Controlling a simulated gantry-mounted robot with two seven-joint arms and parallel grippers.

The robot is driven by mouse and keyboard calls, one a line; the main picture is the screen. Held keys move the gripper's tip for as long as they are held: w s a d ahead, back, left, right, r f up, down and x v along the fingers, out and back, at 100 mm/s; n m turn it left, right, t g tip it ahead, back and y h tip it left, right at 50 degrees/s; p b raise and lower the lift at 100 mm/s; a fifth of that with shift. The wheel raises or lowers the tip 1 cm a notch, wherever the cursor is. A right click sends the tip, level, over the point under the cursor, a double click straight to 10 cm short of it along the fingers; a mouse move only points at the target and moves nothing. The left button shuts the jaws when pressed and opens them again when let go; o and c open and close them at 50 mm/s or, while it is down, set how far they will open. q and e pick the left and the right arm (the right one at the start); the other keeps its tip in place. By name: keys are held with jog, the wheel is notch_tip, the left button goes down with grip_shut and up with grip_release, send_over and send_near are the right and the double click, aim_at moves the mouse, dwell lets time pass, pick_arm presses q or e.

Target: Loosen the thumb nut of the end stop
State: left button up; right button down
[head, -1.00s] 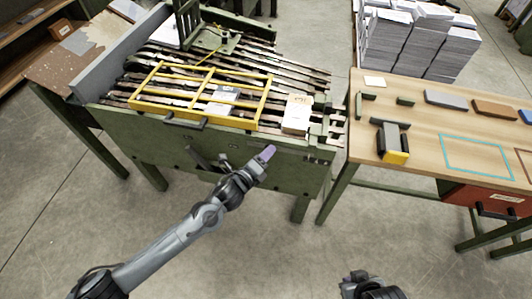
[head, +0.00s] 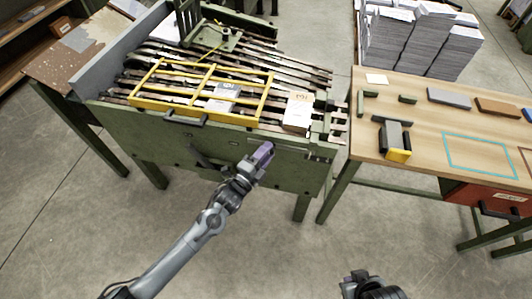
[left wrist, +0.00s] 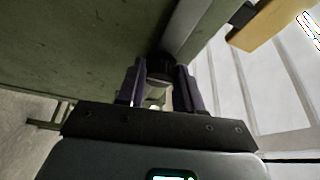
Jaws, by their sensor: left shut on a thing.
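My left gripper (head: 264,152) is at the green front side of the machine (head: 140,130), below its top edge. In the left wrist view its two dark purple fingers (left wrist: 160,78) are shut on a dark round knob, the thumb nut (left wrist: 160,66). The nut sits beside a pale grey-green bar (left wrist: 195,30), apparently part of the end stop. In the head view my gripper hides the nut. My right gripper (head: 360,282) is at the bottom edge, away from the machine, and its fingers cannot be made out.
A yellow frame (head: 150,72) lies over the machine's slatted bed, with a pale block (head: 298,112) at its right. A wooden table (head: 420,135) with a black and yellow tool (head: 396,145) stands to the right. Paper stacks (head: 410,45) stand behind it. The floor in front is clear.

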dwell(0.4)
pick_arm(q)
jog(key=o, duration=1)
jog(key=shift+o, duration=0.2)
jog(key=shift+s, duration=0.1)
jog(key=p+v, duration=0.4)
jog(key=v, duration=0.6)
jog(key=shift+s+a, duration=0.25)
jog(key=shift+s, duration=0.05)
